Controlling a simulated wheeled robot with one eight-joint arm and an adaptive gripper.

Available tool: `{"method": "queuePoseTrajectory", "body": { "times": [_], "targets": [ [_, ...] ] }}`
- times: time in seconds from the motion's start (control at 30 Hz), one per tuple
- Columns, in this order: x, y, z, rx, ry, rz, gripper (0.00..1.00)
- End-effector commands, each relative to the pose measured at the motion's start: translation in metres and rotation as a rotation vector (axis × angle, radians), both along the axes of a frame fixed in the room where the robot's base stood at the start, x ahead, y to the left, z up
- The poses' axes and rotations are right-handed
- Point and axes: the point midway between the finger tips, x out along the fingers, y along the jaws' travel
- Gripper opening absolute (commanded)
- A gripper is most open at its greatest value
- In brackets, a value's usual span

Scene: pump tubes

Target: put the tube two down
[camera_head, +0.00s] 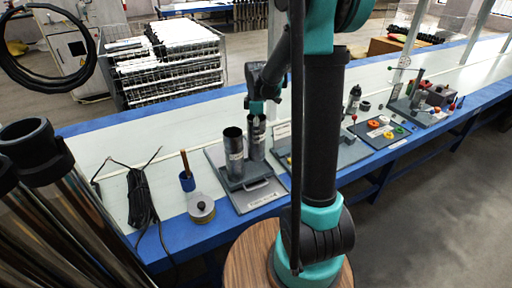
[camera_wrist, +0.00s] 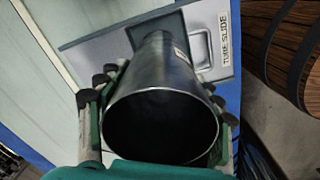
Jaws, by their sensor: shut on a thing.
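Two dark metal tubes stand close together on a grey board (camera_head: 250,201) with a handle and a label. The left tube (camera_head: 234,155) is upright and clear of my gripper. The right tube (camera_head: 256,142) is at my gripper (camera_head: 260,108), which comes down from above. In the wrist view the held tube (camera_wrist: 160,115) shows its round open mouth toward the camera, with my gripper's fingers on both sides of it. The board (camera_wrist: 100,48) lies beyond and reads "TUBE SLIDE". The held tube's lower end is hidden, so I cannot tell whether it touches the board.
Other boards with small parts (camera_head: 381,131) stand to the right. The white bench top behind is mostly clear.

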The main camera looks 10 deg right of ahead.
Motion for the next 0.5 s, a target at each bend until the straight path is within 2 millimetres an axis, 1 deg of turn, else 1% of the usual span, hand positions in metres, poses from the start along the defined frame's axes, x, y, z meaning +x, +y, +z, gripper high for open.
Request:
{"method": "queuePoseTrajectory", "body": {
  "times": [0.03, 0.1, 0.2, 0.37, 0.5],
  "targets": [
    [0.001, 0.0, -0.011, 0.0, 0.0, 0.0, 0.24],
    [0.0, 0.0, -0.022, 0.0, 0.0, 0.0, 0.24],
    [0.001, 0.0, -0.032, 0.0, 0.0, 0.0, 0.24],
    [0.0, 0.0, -0.042, 0.0, 0.0, 0.0, 0.24],
    [0.001, 0.0, -0.061, 0.0, 0.0, 0.0, 0.24]
  ]
}}
